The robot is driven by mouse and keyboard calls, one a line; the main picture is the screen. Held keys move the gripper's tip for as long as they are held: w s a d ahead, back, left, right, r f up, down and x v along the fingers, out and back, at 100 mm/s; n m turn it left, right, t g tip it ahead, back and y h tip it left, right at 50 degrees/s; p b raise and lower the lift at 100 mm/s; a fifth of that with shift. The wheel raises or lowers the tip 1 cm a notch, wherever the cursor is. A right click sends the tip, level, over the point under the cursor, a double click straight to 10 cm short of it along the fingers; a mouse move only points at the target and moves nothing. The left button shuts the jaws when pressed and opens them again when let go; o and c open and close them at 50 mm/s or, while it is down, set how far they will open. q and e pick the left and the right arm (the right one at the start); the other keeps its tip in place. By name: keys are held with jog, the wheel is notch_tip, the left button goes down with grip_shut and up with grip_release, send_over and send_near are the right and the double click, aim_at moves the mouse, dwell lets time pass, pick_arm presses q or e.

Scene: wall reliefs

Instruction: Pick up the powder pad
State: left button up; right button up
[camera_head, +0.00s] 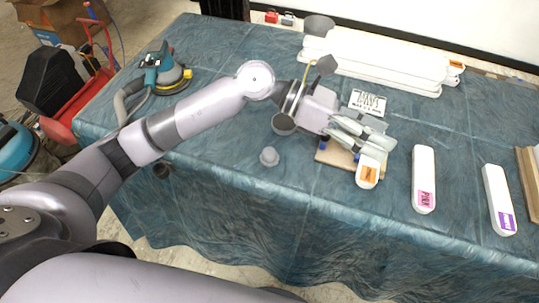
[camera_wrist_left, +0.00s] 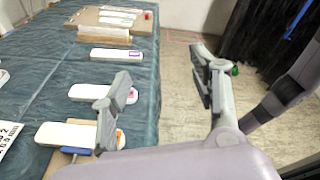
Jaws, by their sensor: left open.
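My left gripper (camera_head: 362,140) is open and empty, above a wooden board (camera_head: 335,155) and a white bar with an orange label (camera_head: 368,170). It partly hides both. In the left wrist view, the spread fingers of the gripper (camera_wrist_left: 160,75) point past the table's edge, and the grey object is not visible. My right gripper is not in view.
White bars with a pink label (camera_head: 424,180) and a purple label (camera_head: 498,200) lie to the right. A printed card (camera_head: 367,102) and long white pieces (camera_head: 370,65) lie farther back. A sander (camera_head: 165,75) sits at the left.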

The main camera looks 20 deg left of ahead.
pick_arm(q)
jog(key=w+a+f+m+y, duration=0.3)
jog(key=a+f+y, duration=0.3)
jog(key=a+f, duration=0.15)
jog(key=y, duration=0.8)
send_near(269, 151)
jog(key=shift+m+t, duration=0.4)
jog(key=f+p, duration=0.2)
jog(key=s+f+p, duration=0.1)
jog(key=f, duration=0.1)
jog(key=shift+d, duration=0.3)
jog(key=f, duration=0.1)
jog(key=f+p, duration=0.1)
jog(key=f, duration=0.1)
jog(key=f+p, duration=0.1)
jog(key=shift+d+f, duration=0.25)
jog(key=shift+d, duration=0.1)
jog(key=shift+w+f, duration=0.1)
jog(key=shift+f, duration=0.45)
jog(key=c, duration=1.2)
jog(key=shift+r, duration=0.15)
notch_tip(269, 151, up, 20)
jog(key=b, duration=0.4)
